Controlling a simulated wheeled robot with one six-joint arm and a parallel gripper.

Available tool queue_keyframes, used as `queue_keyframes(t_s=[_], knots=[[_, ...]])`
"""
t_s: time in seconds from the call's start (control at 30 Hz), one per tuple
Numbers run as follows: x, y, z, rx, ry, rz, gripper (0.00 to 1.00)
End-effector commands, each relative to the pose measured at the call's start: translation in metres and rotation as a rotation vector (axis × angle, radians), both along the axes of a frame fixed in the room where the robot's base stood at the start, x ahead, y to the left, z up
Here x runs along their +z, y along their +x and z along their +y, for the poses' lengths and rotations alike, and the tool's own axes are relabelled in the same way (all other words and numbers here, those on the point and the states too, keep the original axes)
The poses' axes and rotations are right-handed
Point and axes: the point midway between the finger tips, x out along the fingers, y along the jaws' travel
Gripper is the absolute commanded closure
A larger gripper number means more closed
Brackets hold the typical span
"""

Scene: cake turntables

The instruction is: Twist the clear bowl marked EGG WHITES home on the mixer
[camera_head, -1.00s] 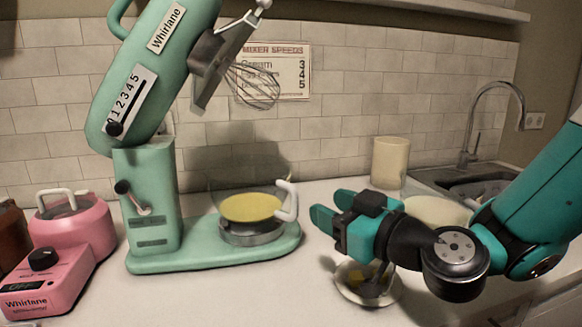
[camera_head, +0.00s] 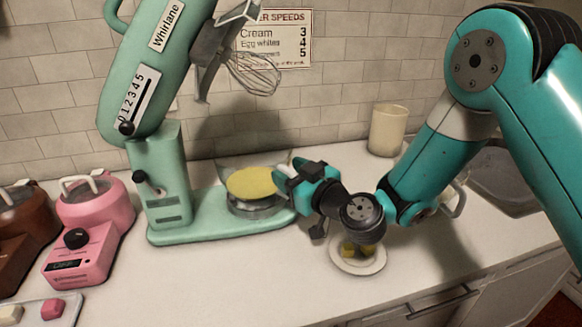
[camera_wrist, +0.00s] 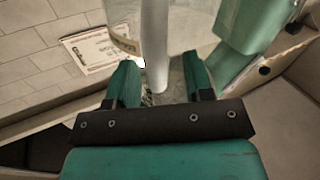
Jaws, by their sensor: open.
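The green mixer (camera_head: 160,182) stands on the counter with its head tilted up and its whisk (camera_head: 253,72) raised. A clear bowl (camera_head: 226,164) with yellow contents sits on the round seat (camera_head: 252,207) of the mixer's base. I cannot read any EGG WHITES marking; a tan band (camera_wrist: 124,42) shows on the bowl in the wrist view. My gripper (camera_head: 290,178) is at the bowl's right side, over its handle. In the wrist view my gripper (camera_wrist: 160,80) is open, with the white handle (camera_wrist: 154,45) between its fingers and no clear contact. The bowl's underside is hidden.
A plate (camera_head: 372,268) with yellow cubes lies just below my wrist. A cream canister (camera_head: 387,130) stands behind my arm, and a jug handle (camera_head: 458,200) shows beside it. A pink appliance (camera_head: 95,225) is at left.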

Motion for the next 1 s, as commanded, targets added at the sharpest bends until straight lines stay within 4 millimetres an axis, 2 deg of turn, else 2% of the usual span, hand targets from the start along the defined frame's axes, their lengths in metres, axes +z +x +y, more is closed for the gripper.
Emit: queue_keyframes(t_s=[0.13,0.17,0.33,0.37,1.0], knots=[[-0.0004,-0.0001,0.0000,0.000,0.000,0.000,0.53],[-0.0004,-0.0002,0.0000,0.000,0.000,0.000,0.57],[-0.0003,-0.0002,0.0000,0.000,0.000,0.000,0.96],[-0.0003,-0.0002,-0.0001,0.000,0.000,0.000,1.00],[0.0022,-0.0067,0.0070,-0.078,-0.002,0.002,1.00]])
